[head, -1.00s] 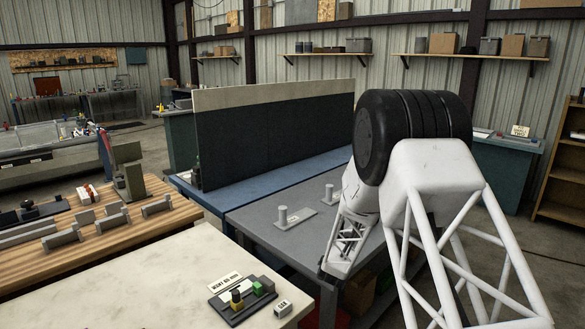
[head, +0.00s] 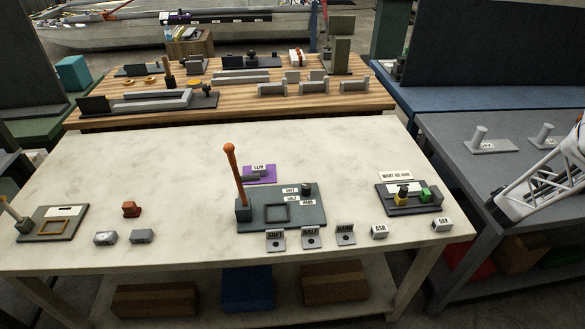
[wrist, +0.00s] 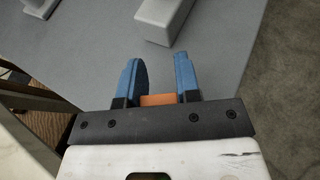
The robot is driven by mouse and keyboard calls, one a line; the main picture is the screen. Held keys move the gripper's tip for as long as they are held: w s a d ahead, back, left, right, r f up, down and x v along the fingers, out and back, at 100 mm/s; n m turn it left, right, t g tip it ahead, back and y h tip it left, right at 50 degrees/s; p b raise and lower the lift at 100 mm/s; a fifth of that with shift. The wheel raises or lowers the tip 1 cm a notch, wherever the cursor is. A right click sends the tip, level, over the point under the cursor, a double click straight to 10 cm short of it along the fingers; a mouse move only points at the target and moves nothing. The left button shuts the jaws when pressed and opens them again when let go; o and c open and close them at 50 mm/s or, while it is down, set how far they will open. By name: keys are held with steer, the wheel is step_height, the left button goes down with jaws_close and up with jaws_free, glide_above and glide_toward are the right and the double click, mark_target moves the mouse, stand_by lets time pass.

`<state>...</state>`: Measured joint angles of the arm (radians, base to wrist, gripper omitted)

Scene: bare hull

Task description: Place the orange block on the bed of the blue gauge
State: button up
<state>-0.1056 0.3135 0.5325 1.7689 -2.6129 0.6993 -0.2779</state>
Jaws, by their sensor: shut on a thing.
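My gripper (wrist: 160,82) shows in the wrist view with two blue fingers, shut on an orange block (wrist: 158,99) low between them. Most of the block is hidden by the gripper's dark front plate. The gripper is above a grey tabletop. In the head view only part of my white arm shows at the right edge, and the gripper is out of that view. A slate blue-grey gauge (head: 299,221) with an upright orange-topped lever stands on the pale table. It is the closest match to a blue gauge. A square frame on its bed looks empty.
A second gauge (head: 32,233) with a tan frame is at the pale table's left. A small red-brown object (head: 131,209) sits between them. Labelled stands (head: 311,240) line the front. A dark holder (head: 388,207) with yellow and green blocks is right. Grey pegs (head: 480,135) stand on the grey table.

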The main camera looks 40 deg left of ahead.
steer(key=s+a+r+n+y, duration=0.1)
steer(key=a+r+n+y, duration=0.15)
steer(key=a, duration=1.35)
steer(key=s+a+r+n+y, duration=0.1)
steer(key=a+r+n+y, duration=0.2)
steer(key=a, duration=1.3)
steer(key=s+a+r+n+y, duration=0.1)
steer(key=s+a+r+y, duration=0.3)
steer(key=a, duration=0.6)
steer(key=s+a+r+n+g+h, duration=0.15)
steer(key=s+a, duration=0.35)
steer(key=a, duration=0.5)
steer(key=s+a+r+n+y, duration=0.1)
steer(key=s+a+r+y, duration=0.3)
steer(key=a, duration=0.7)
steer(key=s+a+r+n+g+y, duration=0.1)
steer(key=s+a+r+n, duration=0.15)
steer(key=s+a, duration=0.85)
steer(key=s+a+r+n+g+y, duration=0.1)
steer(key=s+a+r+g, duration=0.15)
steer(key=s+a, duration=1.3)
steer(key=s, duration=0.5)
steer(key=s+d+f, duration=0.2)
steer(key=s+f, duration=0.1)
steer(key=f, duration=0.3)
steer(key=s+d+f+t, duration=0.1)
steer(key=s+d+f, duration=0.1)
steer(key=f, duration=0.3)
steer(key=shift+s+f+h, duration=0.4)
steer(key=shift+s, duration=0.4)
